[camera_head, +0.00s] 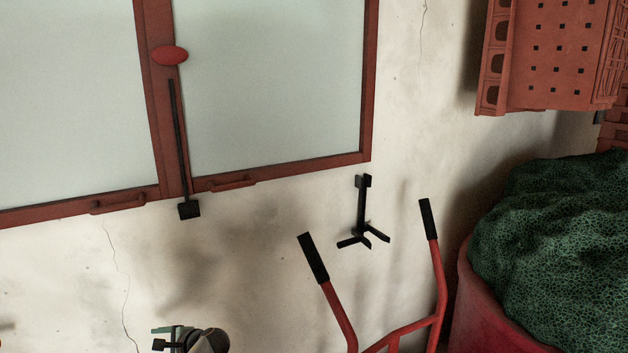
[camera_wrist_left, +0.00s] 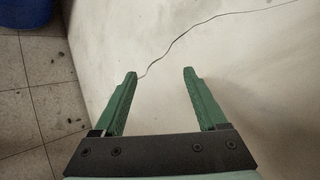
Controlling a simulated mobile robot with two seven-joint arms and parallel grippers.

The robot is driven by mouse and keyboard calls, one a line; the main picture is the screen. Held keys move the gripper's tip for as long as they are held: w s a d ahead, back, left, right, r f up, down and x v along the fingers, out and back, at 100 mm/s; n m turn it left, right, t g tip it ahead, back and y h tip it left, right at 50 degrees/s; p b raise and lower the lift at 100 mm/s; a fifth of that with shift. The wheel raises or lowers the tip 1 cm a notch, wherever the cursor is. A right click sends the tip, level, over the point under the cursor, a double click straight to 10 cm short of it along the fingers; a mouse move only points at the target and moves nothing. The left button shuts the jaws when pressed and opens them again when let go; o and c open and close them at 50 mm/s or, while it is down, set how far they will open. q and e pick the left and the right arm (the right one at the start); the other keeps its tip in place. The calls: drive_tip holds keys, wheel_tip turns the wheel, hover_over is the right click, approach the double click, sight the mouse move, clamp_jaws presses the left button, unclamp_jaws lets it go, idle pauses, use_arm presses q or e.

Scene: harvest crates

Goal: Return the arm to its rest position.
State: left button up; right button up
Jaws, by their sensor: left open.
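My left gripper (camera_wrist_left: 158,74) shows in the left wrist view. Its two green fingers stand apart with nothing between them. They point toward a pale wall (camera_wrist_left: 255,70) with a thin dark crack, and I cannot tell how far off the wall is. The same kind of cracked pale wall (camera_head: 270,245) fills much of the head view. My right gripper is not in view.
Red handlebars with black grips (camera_head: 438,275) stand before the wall. A red tub (camera_head: 470,315) holds a green netted heap (camera_head: 550,240). Red crates (camera_head: 555,60) are at upper right. A red-framed window (camera_head: 275,80) is at upper left. A blue container (camera_wrist_left: 25,12) stands on the tiled floor (camera_wrist_left: 45,105).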

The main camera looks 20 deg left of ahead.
use_arm(q)
drive_tip(key=w+d+f+n+t+h, duration=0.3)
drive_tip(key=w+d+n+t+h, duration=0.55)
drive_tip(key=w+d, duration=0.65)
drive_tip(key=s+d+f+m+t+h, duration=0.1)
drive_tip(key=s+d+f+m+h, duration=0.1)
drive_tip(key=s+d+f, duration=0.45)
drive_tip(key=s+d+f+m+h, duration=0.1)
drive_tip(key=s+d+f+h, duration=0.15)
drive_tip(key=s+d, duration=0.65)
drive_tip(key=s+d+r+h, duration=0.1)
drive_tip(key=s+d, duration=0.4)
drive_tip(key=s, duration=0.4)
drive_tip(key=s+d+r, duration=0.1)
drive_tip(key=s+d, duration=0.4)
drive_tip(key=s, duration=0.5)
drive_tip(key=shift+s+r+h, duration=0.2)
drive_tip(key=shift+h, duration=0.2)
drive_tip(key=shift+n, duration=0.25)
